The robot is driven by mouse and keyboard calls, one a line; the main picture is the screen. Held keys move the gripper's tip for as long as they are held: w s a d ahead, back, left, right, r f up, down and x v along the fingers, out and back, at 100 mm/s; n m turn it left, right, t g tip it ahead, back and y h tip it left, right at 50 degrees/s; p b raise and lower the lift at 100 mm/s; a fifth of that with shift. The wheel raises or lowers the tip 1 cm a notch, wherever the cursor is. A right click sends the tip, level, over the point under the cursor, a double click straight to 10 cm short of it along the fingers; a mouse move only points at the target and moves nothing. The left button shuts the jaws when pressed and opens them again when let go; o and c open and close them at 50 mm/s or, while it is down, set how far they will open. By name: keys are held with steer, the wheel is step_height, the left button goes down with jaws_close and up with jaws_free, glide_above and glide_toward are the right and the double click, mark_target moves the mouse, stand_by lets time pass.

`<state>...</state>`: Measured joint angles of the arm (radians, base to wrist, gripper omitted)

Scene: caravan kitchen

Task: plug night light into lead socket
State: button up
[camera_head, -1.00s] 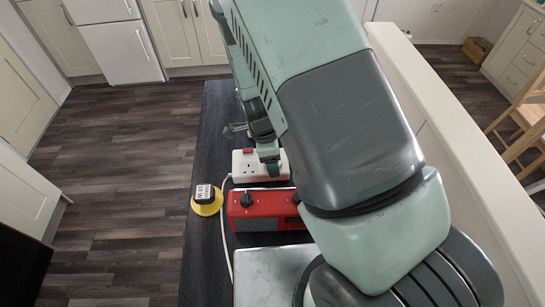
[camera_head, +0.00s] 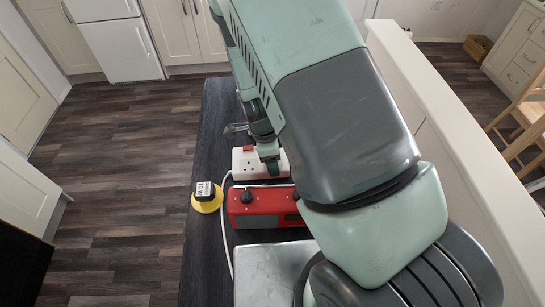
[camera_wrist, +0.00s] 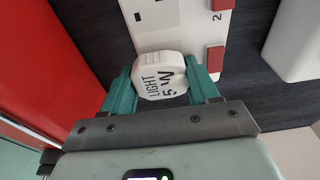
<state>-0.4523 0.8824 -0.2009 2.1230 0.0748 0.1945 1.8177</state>
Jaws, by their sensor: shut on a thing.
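The night light (camera_wrist: 160,76) is a white rounded block marked "LIGHT" and "5 W" in the wrist view. My gripper (camera_wrist: 161,88) is shut on it, with one green finger on each side. The lead socket (camera_wrist: 186,27) is a white strip with red switches, just beyond the light. The light's far edge overlaps the strip's near end in the picture; I cannot tell whether they touch. The light's underside and any pins are hidden. In the head view the lead (camera_head: 245,165) lies on the dark worktop, partly covered by my gripper (camera_head: 269,157), and the light is not clearly visible.
A red box with a black knob (camera_head: 259,206) lies close in front of the lead. A yellow-based item labelled "10 W" (camera_head: 206,203) stands by the worktop's left edge. A white cable (camera_head: 224,215) runs between them. A pale metal surface (camera_head: 262,262) is nearer.

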steer(key=shift+w+a+f, duration=0.1)
steer(key=shift+a+f, duration=0.05)
steer(key=shift+f, duration=0.5)
steer(key=o, duration=1)
steer(key=shift+o, duration=0.7)
steer(key=r, duration=0.3)
steer(key=a+r, duration=0.1)
steer(key=r, duration=0.7)
steer(key=shift+a, duration=0.15)
steer(key=shift+r, duration=0.5)
